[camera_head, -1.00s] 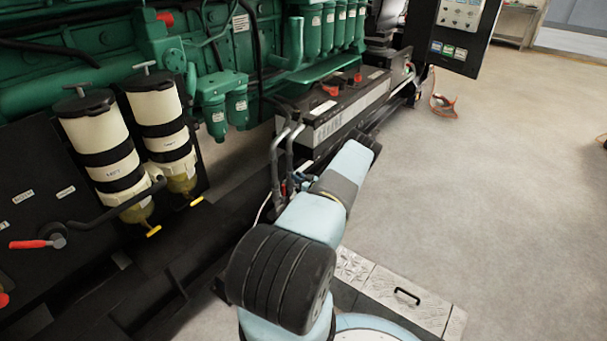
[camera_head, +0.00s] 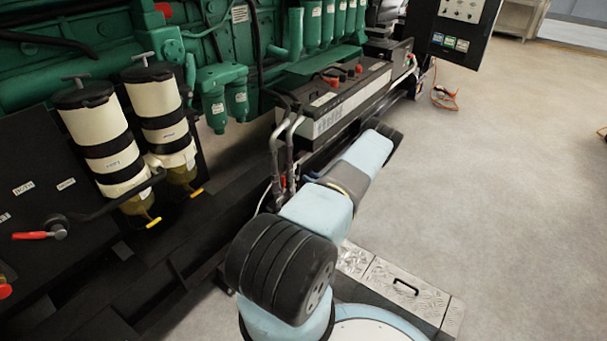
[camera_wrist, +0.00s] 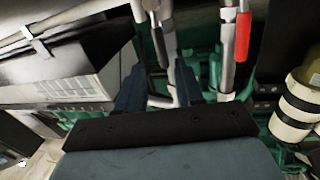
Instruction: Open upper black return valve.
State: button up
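In the wrist view, a black lever handle (camera_wrist: 157,42) sits on a pale metal pipe, just beyond my gripper (camera_wrist: 159,82). The dark fingers stand apart with a gap between them, and no object is clearly held. A red lever handle (camera_wrist: 242,36) is on a neighbouring pipe to the right. Which black lever is the upper return valve I cannot tell. In the head view, the two metal pipes (camera_head: 284,150) rise beside the battery box, left of my arm. My gripper is hidden there, and the levers are not clear.
A battery box (camera_head: 345,97) stands close behind the pipes. Two white filter canisters (camera_head: 95,122) (camera_head: 155,105) and a red-handled valve (camera_head: 30,235) are at left. The green engine (camera_head: 120,40) fills the back. Open floor (camera_head: 500,180) lies right.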

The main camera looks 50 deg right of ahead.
jog(key=shift+s+a, duration=0.25)
jog(key=shift+s, duration=0.95)
jog(key=shift+s+a, duration=0.2)
jog(key=shift+s, duration=0.95)
jog(key=shift+c, duration=0.4)
